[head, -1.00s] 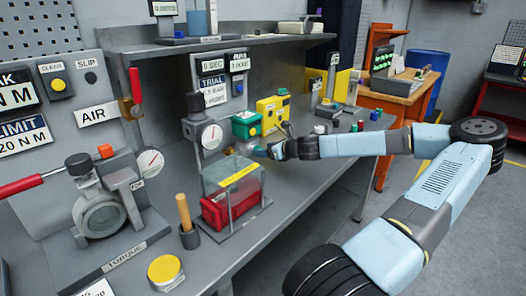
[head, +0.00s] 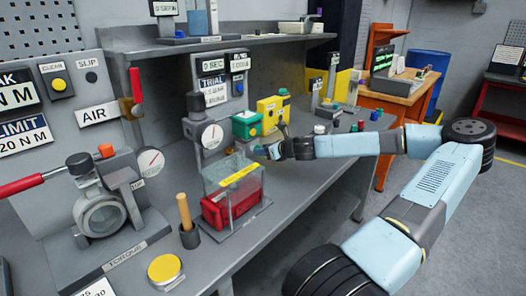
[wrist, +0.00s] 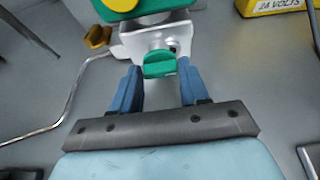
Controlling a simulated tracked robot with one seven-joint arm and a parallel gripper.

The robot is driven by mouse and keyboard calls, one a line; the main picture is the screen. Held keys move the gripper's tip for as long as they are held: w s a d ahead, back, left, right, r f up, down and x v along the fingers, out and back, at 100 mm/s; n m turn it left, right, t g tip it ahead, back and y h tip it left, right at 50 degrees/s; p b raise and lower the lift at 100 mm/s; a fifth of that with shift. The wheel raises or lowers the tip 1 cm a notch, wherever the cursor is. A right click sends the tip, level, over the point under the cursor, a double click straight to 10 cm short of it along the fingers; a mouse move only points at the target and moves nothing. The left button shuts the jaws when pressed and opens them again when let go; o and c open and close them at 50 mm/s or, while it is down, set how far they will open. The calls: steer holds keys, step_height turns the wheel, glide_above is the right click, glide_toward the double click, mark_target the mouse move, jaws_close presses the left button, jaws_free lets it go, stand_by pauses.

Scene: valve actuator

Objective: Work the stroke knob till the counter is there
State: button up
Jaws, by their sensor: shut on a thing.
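The green knob (wrist: 160,64) stands on a silver bracket (wrist: 152,40) under a green housing in the wrist view. I take it to be the stroke knob; no label on it shows. The blue fingers of my gripper (wrist: 160,78) lie on either side of the knob and are shut on it. In the head view my gripper (head: 264,151) reaches in from the right to the green unit (head: 246,124); the knob itself is hard to make out there. Small displays (head: 212,66) stand on the grey panel behind. Their digits are too small to read surely, and I cannot tell which is the counter.
A clear-walled box over a red block (head: 236,200) and a dial gauge (head: 211,135) stand close to my gripper. A bent metal tube (wrist: 60,125) runs at left in the wrist view.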

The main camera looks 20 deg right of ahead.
steer(key=shift+c, duration=0.7)
steer(key=shift+a, duration=0.4)
steer(key=shift+c, duration=0.5)
steer(key=shift+d, duration=0.2)
steer(key=shift+n, duration=0.3)
steer(key=n, duration=0.1)
steer(key=n+t+h, duration=0.1)
steer(key=n+h, duration=0.1)
steer(key=shift+s+a+f+n+t, duration=0.2)
steer(key=shift+a+n+t, duration=0.1)
steer(key=shift+s+a+f+n+t+h, duration=0.15)
steer(key=shift+n+t+h, duration=0.2)
steer(key=shift+n, duration=0.4)
steer(key=shift+w+a+f+n+t+h, duration=0.1)
steer(key=shift+n+t+h, duration=0.15)
steer(key=shift+n+h, duration=0.35)
steer(key=shift+s+n, duration=0.1)
steer(key=shift+n, duration=0.15)
